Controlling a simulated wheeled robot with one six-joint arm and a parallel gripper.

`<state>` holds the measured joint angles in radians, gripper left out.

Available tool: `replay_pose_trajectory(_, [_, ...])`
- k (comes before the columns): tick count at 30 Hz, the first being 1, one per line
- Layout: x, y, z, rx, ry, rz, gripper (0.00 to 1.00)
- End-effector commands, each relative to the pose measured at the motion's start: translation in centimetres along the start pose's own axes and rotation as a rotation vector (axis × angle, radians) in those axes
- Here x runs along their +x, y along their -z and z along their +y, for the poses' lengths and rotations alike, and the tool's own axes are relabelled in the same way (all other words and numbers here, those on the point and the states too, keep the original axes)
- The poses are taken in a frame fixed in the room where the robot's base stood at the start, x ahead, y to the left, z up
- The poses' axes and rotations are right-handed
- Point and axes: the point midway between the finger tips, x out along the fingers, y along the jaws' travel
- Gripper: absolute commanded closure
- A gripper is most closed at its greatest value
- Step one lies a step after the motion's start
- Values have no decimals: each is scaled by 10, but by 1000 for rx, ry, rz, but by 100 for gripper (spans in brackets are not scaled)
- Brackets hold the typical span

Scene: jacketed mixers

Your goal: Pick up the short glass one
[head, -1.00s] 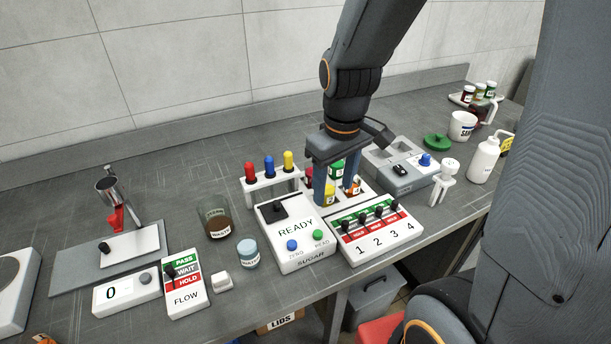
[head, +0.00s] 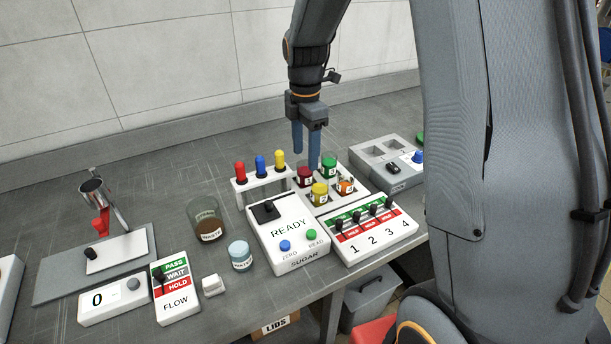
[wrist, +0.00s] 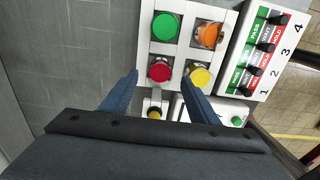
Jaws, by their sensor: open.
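Several small glass jars stand in a white rack: a red one (head: 305,175), a green one (head: 329,166), a yellow one (head: 319,195) and an orange one (head: 345,187). A water glass (head: 240,256) and a larger waste beaker (head: 208,222) with brown contents stand left of the sugar unit. I cannot tell by height which one the task names. My gripper (head: 306,158) is open and empty, pointing down by the red jar at the rack's back-left. In the wrist view the red jar (wrist: 160,70) shows between the fingertips (wrist: 160,79), with the yellow jar (wrist: 199,74) by the right finger.
A white stand with red, blue and yellow-topped pieces (head: 260,180) is left of the rack. The sugar unit (head: 290,235) and the four-lever panel (head: 370,232) lie in front. A grey unit (head: 390,164) is to the right. The bench behind is clear.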

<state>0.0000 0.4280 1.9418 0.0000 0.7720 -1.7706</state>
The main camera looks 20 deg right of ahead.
Motion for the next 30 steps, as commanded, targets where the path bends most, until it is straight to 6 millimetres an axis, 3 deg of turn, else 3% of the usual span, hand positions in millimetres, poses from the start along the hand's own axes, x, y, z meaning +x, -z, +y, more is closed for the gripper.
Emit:
replay_pose_trajectory(15, [56,2,-1,3,2,0,45])
replay_pose_trajectory(24, [61,2,0,3,0,0,45])
replay_pose_trajectory(26, [61,2,0,3,0,0,52])
replay_pose_trajectory(30, [61,2,0,3,0,0,75])
